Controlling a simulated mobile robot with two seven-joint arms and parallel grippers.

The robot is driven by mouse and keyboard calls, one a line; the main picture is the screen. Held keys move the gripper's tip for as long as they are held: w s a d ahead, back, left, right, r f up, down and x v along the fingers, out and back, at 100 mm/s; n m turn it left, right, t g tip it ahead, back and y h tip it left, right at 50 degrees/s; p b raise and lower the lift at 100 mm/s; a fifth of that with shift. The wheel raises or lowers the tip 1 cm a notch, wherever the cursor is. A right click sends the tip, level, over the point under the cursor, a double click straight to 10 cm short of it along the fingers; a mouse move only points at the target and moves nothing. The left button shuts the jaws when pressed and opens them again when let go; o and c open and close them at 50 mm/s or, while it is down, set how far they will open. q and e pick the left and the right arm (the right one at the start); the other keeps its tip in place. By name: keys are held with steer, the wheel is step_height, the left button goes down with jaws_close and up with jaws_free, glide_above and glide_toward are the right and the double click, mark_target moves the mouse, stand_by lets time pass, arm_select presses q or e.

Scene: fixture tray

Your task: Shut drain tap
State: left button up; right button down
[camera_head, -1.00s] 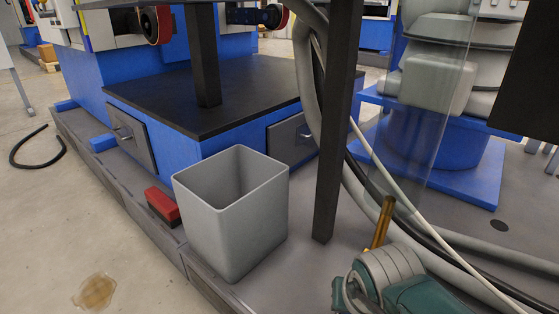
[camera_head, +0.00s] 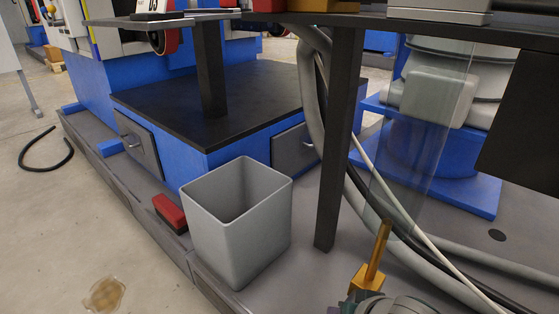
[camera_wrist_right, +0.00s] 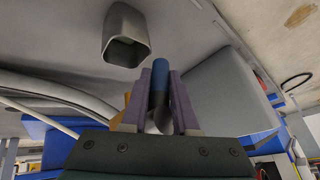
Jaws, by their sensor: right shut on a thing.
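In the right wrist view, my right gripper (camera_wrist_right: 163,95) has purple fingers closed around a blue lever handle (camera_wrist_right: 159,78), whose lower part is dark. An orange-brass piece (camera_wrist_right: 126,112), probably the tap body, shows behind the left finger, partly hidden. In the head view a brass rod and block (camera_head: 375,258) stand at the bottom right, with part of my grey-teal right arm (camera_head: 370,304) just below, cut off by the frame edge. The handle cannot be made out there. My left gripper is in neither view.
A clear panel (camera_head: 425,140) hangs above the brass rod. Hoses (camera_head: 440,255) run behind it. A red block (camera_head: 170,212) lies beside the bin.

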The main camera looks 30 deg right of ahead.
steer(key=shift+w+t, duration=0.25)
steer(key=shift+t, duration=0.35)
steer(key=shift+w+a+m+t+y+b, duration=0.1)
steer(key=shift+w+m+t+y+b, duration=0.25)
steer(key=shift+t+b, duration=0.6)
steer(key=shift+a+r+b, duration=0.1)
steer(key=shift+r+b, duration=0.05)
steer(key=shift+b, duration=0.5)
steer(key=shift+w+r+t, duration=0.15)
steer(key=shift+r+t, duration=0.1)
steer(key=shift+t, duration=0.1)
steer(key=c, duration=1.1)
jaws_free()
steer(key=o, duration=0.4)
steer(key=shift+w+d, duration=0.1)
steer(key=shift+d, duration=0.1)
steer(key=shift+a, duration=0.1)
